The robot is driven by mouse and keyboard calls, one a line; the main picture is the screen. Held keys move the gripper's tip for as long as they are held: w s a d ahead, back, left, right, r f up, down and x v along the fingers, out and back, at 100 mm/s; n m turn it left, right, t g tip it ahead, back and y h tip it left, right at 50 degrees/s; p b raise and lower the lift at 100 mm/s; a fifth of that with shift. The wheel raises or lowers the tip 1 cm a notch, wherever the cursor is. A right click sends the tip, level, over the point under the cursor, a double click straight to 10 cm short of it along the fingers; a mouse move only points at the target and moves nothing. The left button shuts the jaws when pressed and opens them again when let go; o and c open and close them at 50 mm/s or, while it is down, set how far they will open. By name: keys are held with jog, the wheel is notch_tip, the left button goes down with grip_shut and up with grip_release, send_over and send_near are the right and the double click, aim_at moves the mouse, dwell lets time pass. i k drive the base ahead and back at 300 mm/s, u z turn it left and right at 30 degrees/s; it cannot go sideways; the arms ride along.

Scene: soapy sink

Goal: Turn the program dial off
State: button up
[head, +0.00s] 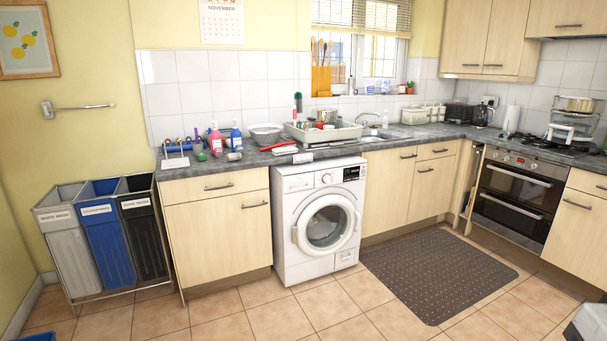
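A white washing machine (290,230) stands under the worktop in the middle of the head view. Its round program dial (326,179) is on the front panel, near the middle, between the detergent drawer (298,183) on the left and a dark display (351,173) on the right. The dial is too small to read its setting. The round door (326,228) below looks shut. My gripper is not in this view.
A dark mat (437,273) lies on the tiled floor right of the washer. Sorting bins (101,235) stand at the left. A dish rack (323,135) and bottles crowd the worktop. An oven (517,196) stands at the right. Floor before the washer is clear.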

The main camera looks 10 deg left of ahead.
aim_at(328, 180)
jog(key=u, duration=0.15)
jog(key=i, duration=2.6)
jog(key=z, duration=0.15)
